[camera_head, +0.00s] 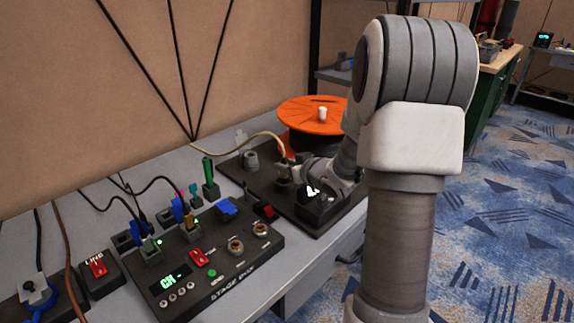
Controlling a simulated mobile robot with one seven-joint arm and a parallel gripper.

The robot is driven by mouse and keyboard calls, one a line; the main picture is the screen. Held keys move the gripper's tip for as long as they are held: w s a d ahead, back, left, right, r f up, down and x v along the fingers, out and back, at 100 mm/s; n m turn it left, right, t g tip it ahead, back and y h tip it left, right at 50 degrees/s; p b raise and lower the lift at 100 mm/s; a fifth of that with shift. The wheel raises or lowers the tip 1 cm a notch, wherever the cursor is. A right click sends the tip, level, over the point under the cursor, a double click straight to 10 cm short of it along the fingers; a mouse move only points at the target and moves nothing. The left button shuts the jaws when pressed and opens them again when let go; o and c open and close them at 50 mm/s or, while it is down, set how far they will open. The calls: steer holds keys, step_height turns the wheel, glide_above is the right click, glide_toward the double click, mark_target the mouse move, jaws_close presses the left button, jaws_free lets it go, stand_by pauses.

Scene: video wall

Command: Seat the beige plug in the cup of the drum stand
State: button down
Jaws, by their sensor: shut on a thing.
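The drum stand is a dark base (233,164) on the grey bench, with an orange drum (305,103) at its back right. A short grey cup (250,157) stands on the base's left part. My gripper (287,170) reaches in from the right, low over the base and right of this cup. It is shut on the end of the beige cable (262,134), which arches up and left from it. The beige plug itself is mostly hidden by the fingers. A dark socket-like part (283,186) lies just under my gripper; I cannot tell whether the plug touches it.
A dark control box (190,283) with blue plugs, knobs and red switches stands in front left. The wall rises behind the bench.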

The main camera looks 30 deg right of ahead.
steer(key=shift+f, duration=0.2)
steer(key=shift+f+b, duration=0.25)
steer(key=shift+b, duration=0.05)
stand_by(0.4)
steer(key=c, duration=0.5)
jaws_free()
steer(key=p+v, duration=0.5)
steer(key=v, duration=1.2)
steer(key=shift+s+p, duration=0.2)
steer(key=shift+p, duration=0.1)
